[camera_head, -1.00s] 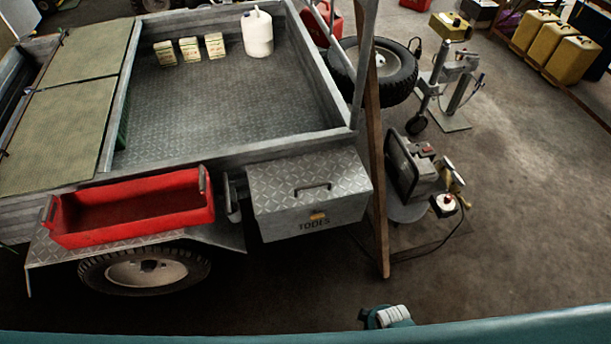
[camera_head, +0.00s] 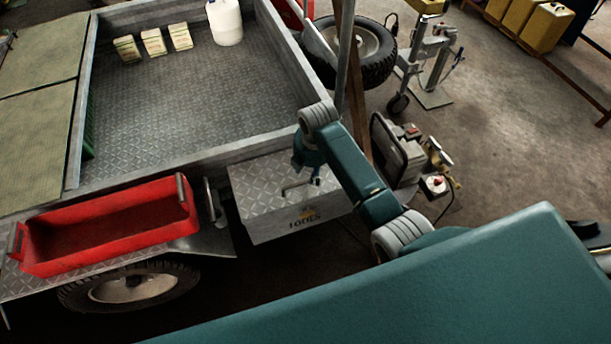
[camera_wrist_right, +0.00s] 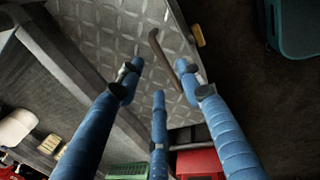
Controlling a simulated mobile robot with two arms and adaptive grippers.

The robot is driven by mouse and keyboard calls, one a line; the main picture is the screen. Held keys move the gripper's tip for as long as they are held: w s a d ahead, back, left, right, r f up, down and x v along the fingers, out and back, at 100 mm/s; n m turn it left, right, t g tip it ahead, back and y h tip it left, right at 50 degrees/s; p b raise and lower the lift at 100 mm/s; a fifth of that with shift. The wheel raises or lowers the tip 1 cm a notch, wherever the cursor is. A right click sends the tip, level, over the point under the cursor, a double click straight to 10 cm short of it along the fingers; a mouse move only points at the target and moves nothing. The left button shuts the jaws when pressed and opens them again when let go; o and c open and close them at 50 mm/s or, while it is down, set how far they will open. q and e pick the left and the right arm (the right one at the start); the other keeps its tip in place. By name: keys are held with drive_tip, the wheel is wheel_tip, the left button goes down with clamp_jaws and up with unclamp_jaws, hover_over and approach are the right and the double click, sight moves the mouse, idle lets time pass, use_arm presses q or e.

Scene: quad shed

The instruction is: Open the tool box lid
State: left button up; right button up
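The tool box (camera_head: 285,205) is a diamond-plate metal box marked "TOOLS" on the trailer's side. Its lid looks shut. A dark bar handle (camera_head: 297,188) and a yellow latch (camera_head: 306,211) show on it. My right gripper (camera_head: 308,163) is over the lid, close to the handle and partly covering the lid's back. In the right wrist view its blue fingers (camera_wrist_right: 160,76) are spread and empty. The handle (camera_wrist_right: 164,52) appears just beyond the fingertips, and the latch (camera_wrist_right: 198,36) is further right. Contact cannot be told. My left gripper is not in view.
A red open tray (camera_head: 105,228) sits on the fender left of the box. The trailer bed (camera_head: 200,110) is behind, holding a white jug (camera_head: 225,22). A wooden post (camera_head: 357,110) and a compressor-like machine (camera_head: 405,155) stand right of the box.

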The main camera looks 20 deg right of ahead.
approach(307, 177)
drive_tip(key=s+f, duration=0.1)
drive_tip(key=s+a+f, duration=0.1)
drive_tip(key=f, duration=0.1)
drive_tip(key=shift+a+f, duration=0.1)
drive_tip(key=shift+a, duration=0.1)
clamp_jaws()
